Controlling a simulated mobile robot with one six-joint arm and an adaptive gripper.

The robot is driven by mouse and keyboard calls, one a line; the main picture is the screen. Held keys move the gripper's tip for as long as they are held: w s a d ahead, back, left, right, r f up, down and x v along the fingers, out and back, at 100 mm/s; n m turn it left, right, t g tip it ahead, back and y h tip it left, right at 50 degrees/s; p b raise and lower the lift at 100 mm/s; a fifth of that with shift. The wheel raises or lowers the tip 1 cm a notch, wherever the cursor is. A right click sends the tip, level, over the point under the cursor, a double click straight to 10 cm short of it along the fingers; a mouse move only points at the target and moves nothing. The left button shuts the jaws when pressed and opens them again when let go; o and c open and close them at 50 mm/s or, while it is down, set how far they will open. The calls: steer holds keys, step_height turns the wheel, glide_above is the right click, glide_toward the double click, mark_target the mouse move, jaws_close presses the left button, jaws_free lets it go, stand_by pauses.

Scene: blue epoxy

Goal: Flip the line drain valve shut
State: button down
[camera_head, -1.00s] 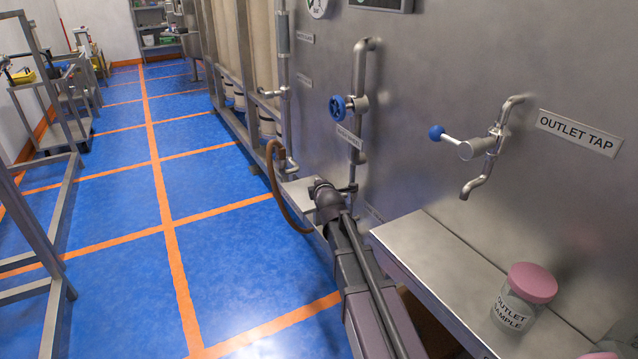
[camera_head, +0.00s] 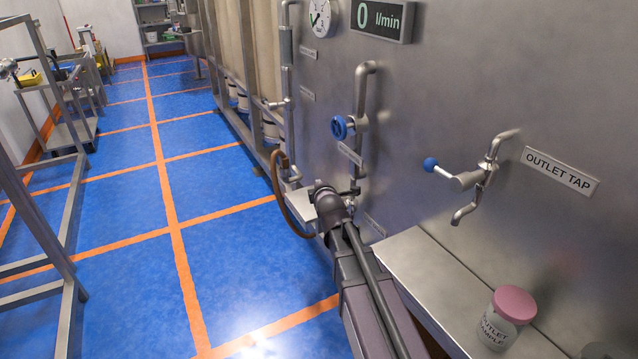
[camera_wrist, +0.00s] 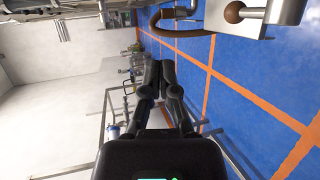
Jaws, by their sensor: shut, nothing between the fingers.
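In the wrist view, a brown ball knob (camera_wrist: 234,12) on a short steel lever joins a steel valve body (camera_wrist: 287,10) at the top right, above a pale plate (camera_wrist: 222,24). I take this to be the line drain valve, but no label on it is readable. My gripper (camera_wrist: 160,66) is shut and empty, its dark fingers left of and below the knob, apart from it. In the head view my arm hides the gripper and most of the valve area; the plate (camera_head: 298,203) shows beside my wrist. The lever's setting cannot be told.
A brown hose (camera_head: 277,185) loops beside the plate. A blue handwheel (camera_head: 339,127) sits above. The outlet tap (camera_head: 482,176) has a blue-knobbed lever. A pink-lidded jar (camera_head: 505,320) stands on a steel shelf (camera_head: 425,262). The flow display (camera_head: 381,18) reads 0 l/min. Blue floor lies open left.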

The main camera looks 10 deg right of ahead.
steer(key=shift+s+a+r+p, duration=0.15)
steer(key=shift+s+r+p, duration=0.45)
steer(key=shift+r, duration=0.25)
steer(key=shift+r, duration=0.1)
